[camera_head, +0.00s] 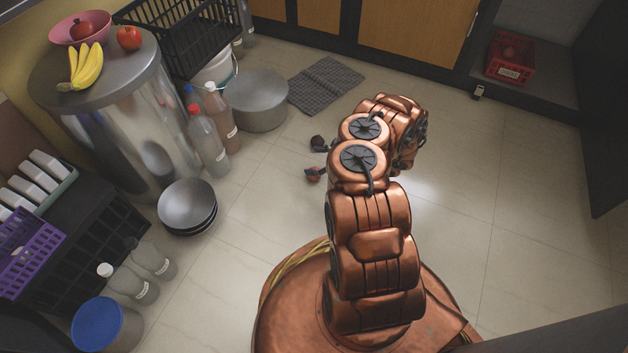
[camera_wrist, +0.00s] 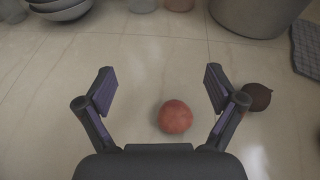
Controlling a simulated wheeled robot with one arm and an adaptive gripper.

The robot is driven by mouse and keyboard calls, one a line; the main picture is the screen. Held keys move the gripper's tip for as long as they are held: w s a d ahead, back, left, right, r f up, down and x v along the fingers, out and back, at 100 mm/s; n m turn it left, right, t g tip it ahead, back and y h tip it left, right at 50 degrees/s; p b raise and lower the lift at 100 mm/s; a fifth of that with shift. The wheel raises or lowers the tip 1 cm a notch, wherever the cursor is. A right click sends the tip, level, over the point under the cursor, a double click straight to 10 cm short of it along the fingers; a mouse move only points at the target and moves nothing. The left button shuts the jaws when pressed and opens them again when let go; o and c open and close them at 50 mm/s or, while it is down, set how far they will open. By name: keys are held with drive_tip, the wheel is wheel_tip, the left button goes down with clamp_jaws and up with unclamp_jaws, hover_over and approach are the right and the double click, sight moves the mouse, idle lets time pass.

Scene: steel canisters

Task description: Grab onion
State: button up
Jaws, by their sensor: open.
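A round, orange-red thing (camera_wrist: 175,116), which looks like the onion, lies on the floor in the wrist view. It is between my gripper's fingers in the picture, right of the middle. A dark brown round thing (camera_wrist: 258,97) with a small tip lies beside the right finger; I cannot tell for sure what it is. My gripper (camera_wrist: 160,89) is open and empty above the floor. In the head view the reddish thing (camera_head: 312,175) and the dark one (camera_head: 317,141) show left of my arm, and my gripper is mostly hidden behind the arm.
Stacked bowls (camera_head: 187,205), bottles (camera_head: 208,144) and a steel pot (camera_head: 257,100) stand left of and beyond the two round things. A grey mat (camera_head: 326,85) lies further back. A steel canister (camera_head: 125,125) bears bananas and a red fruit. Floor to the right is clear.

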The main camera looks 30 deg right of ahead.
drive_tip(key=s+d+f, duration=0.1)
drive_tip(key=f, duration=0.1)
drive_tip(key=s+d+f+m+h+b, duration=0.1)
drive_tip(key=s+d+f, duration=0.1)
drive_tip(key=f, duration=0.1)
drive_tip(key=s+d+f+m+b, duration=0.1)
drive_tip(key=f, duration=0.2)
drive_tip(key=shift+s+d+f+h, duration=0.2)
drive_tip(key=shift+d+h, duration=0.1)
drive_tip(key=shift+h, duration=0.1)
drive_tip(key=shift+w+f, duration=0.1)
drive_tip(key=shift+f, duration=0.1)
drive_tip(key=shift+b+x, duration=0.5)
drive_tip(key=shift+x, duration=0.6)
drive_tip(key=b+x, duration=0.1)
drive_tip(key=x, duration=0.1)
drive_tip(key=b+x, duration=0.2)
drive_tip(key=shift+w+d+f, duration=0.15)
drive_tip(key=shift+d+f, duration=0.1)
drive_tip(key=shift+d, duration=0.1)
drive_tip(key=shift+w+a+f, duration=0.1)
drive_tip(key=shift+w+a, duration=0.15)
drive_tip(key=shift+w, duration=0.2)
drive_tip(key=c, duration=1.3)
